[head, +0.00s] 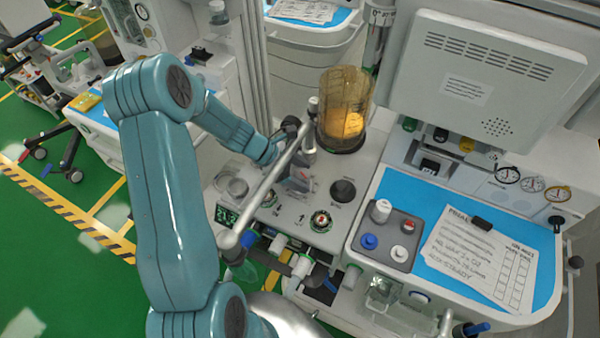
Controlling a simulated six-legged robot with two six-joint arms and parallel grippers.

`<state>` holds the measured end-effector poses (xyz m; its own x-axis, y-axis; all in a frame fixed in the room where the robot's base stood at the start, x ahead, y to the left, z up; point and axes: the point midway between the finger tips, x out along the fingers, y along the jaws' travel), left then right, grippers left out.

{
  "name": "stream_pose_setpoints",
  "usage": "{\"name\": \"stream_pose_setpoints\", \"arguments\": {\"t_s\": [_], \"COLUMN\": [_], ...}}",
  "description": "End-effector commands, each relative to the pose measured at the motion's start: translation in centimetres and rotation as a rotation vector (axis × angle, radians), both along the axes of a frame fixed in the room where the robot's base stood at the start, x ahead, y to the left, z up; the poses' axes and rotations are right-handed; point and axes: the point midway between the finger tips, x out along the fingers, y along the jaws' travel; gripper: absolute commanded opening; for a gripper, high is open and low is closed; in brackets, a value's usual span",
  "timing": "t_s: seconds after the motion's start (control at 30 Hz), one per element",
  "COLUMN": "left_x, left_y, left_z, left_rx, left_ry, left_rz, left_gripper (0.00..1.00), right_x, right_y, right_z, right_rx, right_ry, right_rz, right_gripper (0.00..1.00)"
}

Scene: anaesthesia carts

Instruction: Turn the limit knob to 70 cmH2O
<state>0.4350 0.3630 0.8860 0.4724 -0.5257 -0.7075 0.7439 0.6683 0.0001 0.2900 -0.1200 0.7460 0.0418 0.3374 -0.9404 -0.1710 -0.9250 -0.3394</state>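The cart's light grey control panel (268,217) holds several knobs: a black knob (343,190), a grey round knob (237,188) and a small dial with a coloured ring (321,221). I cannot tell from their markings which is the limit knob, and no 70 mark is legible. A small display (227,215) with green digits sits at the panel's left. My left gripper (297,178) is low over the back middle of the panel, left of the black knob. A slanting silver tube partly hides its fingers, so their opening and any contact are unclear. My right gripper is not in view.
The silver tube (268,186) crosses over the panel close to my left gripper. An amber canister (345,108) stands behind. On the right, a blue worktop (399,190) holds a grey tray (372,253) and a written sheet (478,257). Hoses hang below the panel front.

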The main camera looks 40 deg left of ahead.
Motion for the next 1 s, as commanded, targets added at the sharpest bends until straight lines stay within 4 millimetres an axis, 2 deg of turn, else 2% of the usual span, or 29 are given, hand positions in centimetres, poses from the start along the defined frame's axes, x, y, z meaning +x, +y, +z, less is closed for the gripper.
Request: {"name": "stream_pose_setpoints", "arguments": {"t_s": [0.03, 0.13, 0.37, 0.5, 0.7, 1.0], "left_x": [0.0, 0.0, 0.1, 0.2, 0.2, 0.1], "left_y": [0.0, 0.0, 0.1, 0.1, 0.1, 0.1], "left_z": [0.0, 0.0, 0.2, 0.3, -0.1, -0.1], "left_rx": [0.0, 0.0, 0.001, 0.0, 0.001, 0.001], "left_ry": [0.0, 0.0, -0.001, -0.002, -0.001, 0.002], "left_rz": [0.0, 0.0, -0.034, -0.188, -0.386, -0.421], "left_gripper": [0.51, 0.18, 0.18, 0.18, 0.18, 0.18], "right_x": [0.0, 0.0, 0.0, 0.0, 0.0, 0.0], "right_y": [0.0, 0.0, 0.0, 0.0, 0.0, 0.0], "right_z": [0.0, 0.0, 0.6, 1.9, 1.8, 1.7], "right_rx": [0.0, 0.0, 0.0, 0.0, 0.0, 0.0], "right_ry": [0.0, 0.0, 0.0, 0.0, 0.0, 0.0], "right_rz": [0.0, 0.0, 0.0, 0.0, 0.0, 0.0], "right_gripper": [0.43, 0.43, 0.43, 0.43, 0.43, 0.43]}}
